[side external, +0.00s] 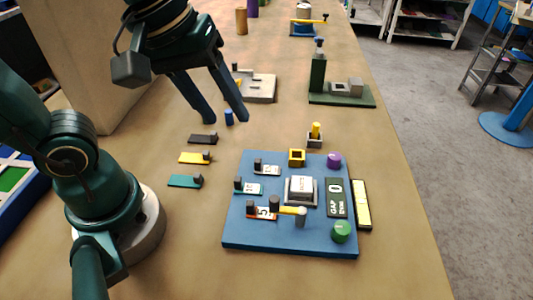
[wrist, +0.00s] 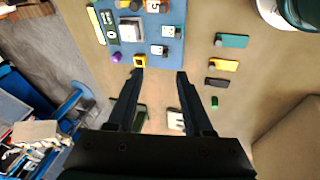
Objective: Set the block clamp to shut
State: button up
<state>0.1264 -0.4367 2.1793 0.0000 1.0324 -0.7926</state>
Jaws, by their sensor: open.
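A blue board (side external: 235,235) carries a pale block (side external: 301,187) in a grey seat near its middle. A yellow lever (side external: 290,210) with a dark knob lies across the front of the seat and meets a grey post; this looks like the block clamp, but I cannot tell its setting. In the wrist view the board (wrist: 175,50) is at the top, with the block (wrist: 131,30) on it. My gripper (side external: 227,119) is open and empty, above the table behind and left of the board. Its fingers (wrist: 160,73) also show in the wrist view.
Dark, yellow (side external: 192,158) and green (side external: 184,181) plates lie left of the board. A green stand (side external: 318,75) and a grey plate (side external: 262,88) are behind. Purple (side external: 334,160) and green (side external: 341,231) knobs rise from the board's right side.

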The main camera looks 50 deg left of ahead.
jog(key=w+d+f+n+g, duration=0.2)
jog(key=w+d, duration=0.1)
jog(key=d, duration=0.2)
jog(key=g, duration=0.2)
send_over(274, 198)
jog(key=shift+y, duration=0.3)
notch_tip(274, 198, down, 4)
jog(key=shift+w+f, duration=0.15)
jog(key=shift+f, duration=0.05)
jog(key=shift+f+m, duration=0.25)
jog(key=shift+m, duration=0.05)
jog(key=shift+f, duration=2.4)
grip_shut()
